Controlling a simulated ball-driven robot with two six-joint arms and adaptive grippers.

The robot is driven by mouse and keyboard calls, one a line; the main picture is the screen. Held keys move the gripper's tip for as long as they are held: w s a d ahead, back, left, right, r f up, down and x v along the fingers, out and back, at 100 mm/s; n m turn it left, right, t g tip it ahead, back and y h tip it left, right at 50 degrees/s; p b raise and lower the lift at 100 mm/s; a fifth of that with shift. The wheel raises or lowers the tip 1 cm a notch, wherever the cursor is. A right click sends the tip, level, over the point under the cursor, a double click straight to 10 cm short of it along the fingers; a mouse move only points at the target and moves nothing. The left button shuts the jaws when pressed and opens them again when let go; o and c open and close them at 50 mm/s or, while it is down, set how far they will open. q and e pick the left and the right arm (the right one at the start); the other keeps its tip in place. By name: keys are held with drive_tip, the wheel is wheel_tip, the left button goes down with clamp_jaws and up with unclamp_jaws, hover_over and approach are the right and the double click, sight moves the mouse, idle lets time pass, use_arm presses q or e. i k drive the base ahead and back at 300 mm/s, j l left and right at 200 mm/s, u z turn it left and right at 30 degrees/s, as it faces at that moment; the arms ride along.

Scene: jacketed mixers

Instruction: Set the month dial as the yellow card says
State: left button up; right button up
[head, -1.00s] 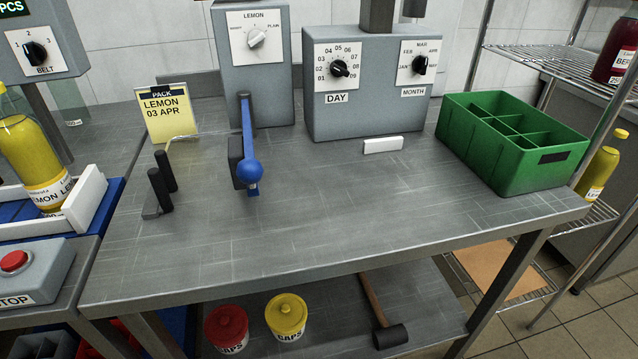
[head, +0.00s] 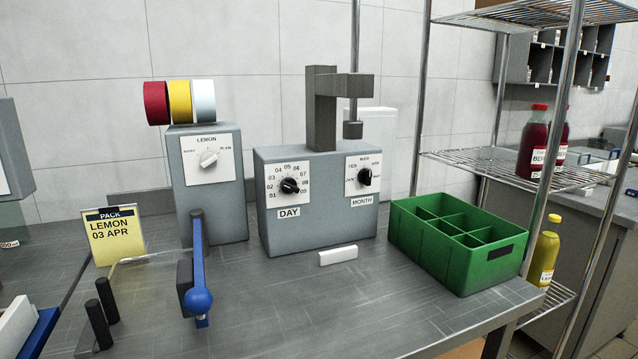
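The yellow card (head: 117,236) stands at the left of the steel table and reads PACK, LEMON, 03 APR. The month dial (head: 364,177) is a black knob on a white plate at the right of the grey stamping machine's (head: 320,222) front. Its plate shows FEB, MAR and APR over the top and JAN at the left. The knob is small, and I cannot tell for certain which month it points at. The day dial (head: 289,186) is a similar black knob on the left plate, numbered from 01 to 09. Neither of my grippers is in view.
A grey box with a white LEMON dial (head: 208,159) and a blue-handled lever (head: 198,285) stand left of the machine. A green divided crate (head: 462,240) is at the right, before a wire shelf. A white block (head: 338,255) lies in front. The table's front middle is clear.

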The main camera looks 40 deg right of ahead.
sight(365, 175)
drive_tip(key=z, duration=1.35)
